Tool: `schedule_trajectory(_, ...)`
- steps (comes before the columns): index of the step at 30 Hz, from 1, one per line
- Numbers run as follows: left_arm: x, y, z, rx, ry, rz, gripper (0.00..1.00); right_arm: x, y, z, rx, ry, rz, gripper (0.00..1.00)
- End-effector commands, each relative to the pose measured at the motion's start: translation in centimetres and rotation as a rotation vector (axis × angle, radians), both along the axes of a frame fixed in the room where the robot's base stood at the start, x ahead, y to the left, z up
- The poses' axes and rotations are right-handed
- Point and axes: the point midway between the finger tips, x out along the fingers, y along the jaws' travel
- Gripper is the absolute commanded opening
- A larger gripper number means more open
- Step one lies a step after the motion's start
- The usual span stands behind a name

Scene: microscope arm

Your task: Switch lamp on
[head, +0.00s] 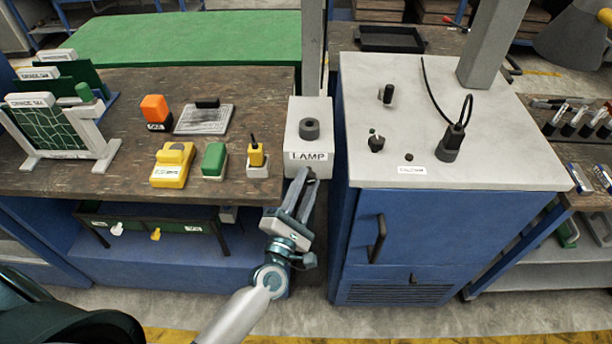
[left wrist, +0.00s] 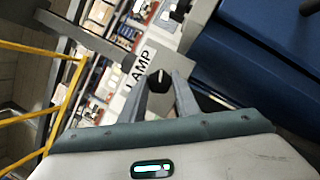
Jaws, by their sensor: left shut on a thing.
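The lamp box (head: 292,138) is a pale grey housing with a "LAMP" label (head: 309,156) on its front edge and a dark round ring (head: 309,128) on top. My left gripper (head: 304,180) reaches up to the box's front face, just below the label. In the left wrist view, the label (left wrist: 141,70) shows beside a small black knob (left wrist: 158,80). The knob is between the two fingers of my left gripper (left wrist: 160,88), which is shut on it. The fingers hide part of the knob, and its switch position cannot be told. My right gripper is out of view.
A blue cabinet (head: 370,215) with a grey top stands close right of the lamp box. A wooden bench (head: 120,170) on the left carries yellow, green and orange blocks. A low rack (head: 155,227) sits beneath it. Open floor lies in front.

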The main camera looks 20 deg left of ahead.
Motion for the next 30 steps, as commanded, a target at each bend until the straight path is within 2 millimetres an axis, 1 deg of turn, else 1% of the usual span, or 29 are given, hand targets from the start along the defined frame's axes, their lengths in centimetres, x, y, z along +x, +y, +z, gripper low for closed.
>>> schedule_trajectory(1, -0.1, 0.0, 0.7, 0.037, 0.016, -0.001, 0.06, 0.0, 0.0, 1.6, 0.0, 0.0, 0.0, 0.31)
schedule_trajectory(3, -0.1, 0.0, 0.8, 0.096, 0.031, -0.001, 0.06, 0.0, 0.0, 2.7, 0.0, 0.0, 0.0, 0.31)
schedule_trajectory(9, 0.0, 0.1, 0.7, 0.239, 0.073, 0.0, 0.06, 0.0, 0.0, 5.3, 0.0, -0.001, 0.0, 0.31)
schedule_trajectory(12, -0.1, 0.0, 0.6, 0.29, 0.088, -0.002, 0.06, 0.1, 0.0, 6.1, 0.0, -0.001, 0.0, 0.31)
schedule_trajectory(18, -0.1, 0.0, 0.3, 0.351, 0.103, -0.001, 0.06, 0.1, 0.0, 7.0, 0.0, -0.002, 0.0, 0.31)
schedule_trajectory(30, -0.1, 0.0, 0.1, 0.368, 0.108, -0.001, 0.06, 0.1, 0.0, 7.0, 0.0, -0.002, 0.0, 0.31)
